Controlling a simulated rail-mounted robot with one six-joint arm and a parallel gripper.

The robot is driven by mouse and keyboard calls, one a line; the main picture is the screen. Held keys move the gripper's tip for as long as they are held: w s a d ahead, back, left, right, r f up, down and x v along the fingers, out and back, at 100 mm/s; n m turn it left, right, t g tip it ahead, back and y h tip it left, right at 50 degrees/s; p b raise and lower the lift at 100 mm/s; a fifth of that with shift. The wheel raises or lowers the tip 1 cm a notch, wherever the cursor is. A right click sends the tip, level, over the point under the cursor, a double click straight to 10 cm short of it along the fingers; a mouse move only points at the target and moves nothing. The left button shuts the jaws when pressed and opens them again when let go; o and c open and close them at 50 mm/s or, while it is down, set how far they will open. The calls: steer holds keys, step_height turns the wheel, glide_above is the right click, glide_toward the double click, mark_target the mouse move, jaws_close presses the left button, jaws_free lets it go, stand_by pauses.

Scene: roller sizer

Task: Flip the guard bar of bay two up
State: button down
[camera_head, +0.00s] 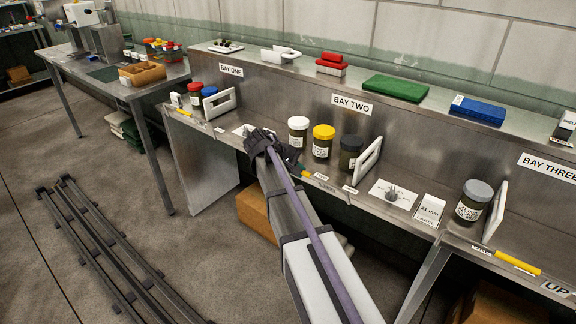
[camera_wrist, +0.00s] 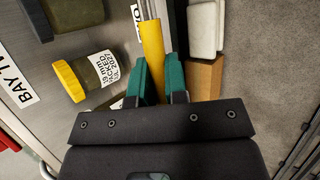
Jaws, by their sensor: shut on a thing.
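The guard bar of bay two has a yellow grip (camera_wrist: 152,42) on a grey metal rod, at the shelf's front edge under the BAY TWO sign (camera_head: 352,105). In the head view only a small yellow part (camera_head: 305,173) shows beside my gripper (camera_head: 291,162); my arm hides the rest. In the wrist view the green fingers of my gripper (camera_wrist: 157,84) are on either side of the yellow grip, shut on it. The grip appears low along the front edge; its exact tilt is hard to tell.
White-lidded (camera_head: 298,133), yellow-lidded (camera_head: 323,143) and black-lidded (camera_head: 350,153) jars stand just behind the bar, with a white frame (camera_head: 368,160) to their right. Bay one (camera_head: 190,118) and bay three (camera_head: 505,262) have similar yellow-gripped bars. A cardboard box (camera_head: 256,212) sits below the shelf.

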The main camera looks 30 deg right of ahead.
steer(key=shift+w+d+r+y, duration=0.2)
steer(key=shift+w+d, duration=0.05)
steer(key=shift+d, duration=0.2)
steer(key=shift+w+d+r+y, duration=0.15)
steer(key=shift+w+d+y, duration=0.05)
steer(key=shift+d, duration=0.35)
steer(key=c, duration=1.2)
jaws_free()
steer(key=shift+o, duration=0.2)
steer(key=p+v, duration=0.8)
steer(key=v, duration=0.2)
steer(key=shift+w+a+r+p, duration=0.2)
steer(key=shift+a+r+p, duration=0.05)
steer(key=shift+r+p, duration=0.05)
steer(key=s+a+f+m+y, duration=0.1)
steer(key=s+a+f+y, duration=0.1)
steer(key=s+a+y, duration=0.2)
steer(key=s+a+f+m+t+y, duration=0.1)
steer(key=s+a+y, duration=0.3)
steer(key=s+a, duration=0.7)
steer(key=s+m, duration=0.1)
steer(key=s, duration=0.6)
steer(key=shift+a+f+m, duration=0.3)
steer(key=shift+f, duration=0.05)
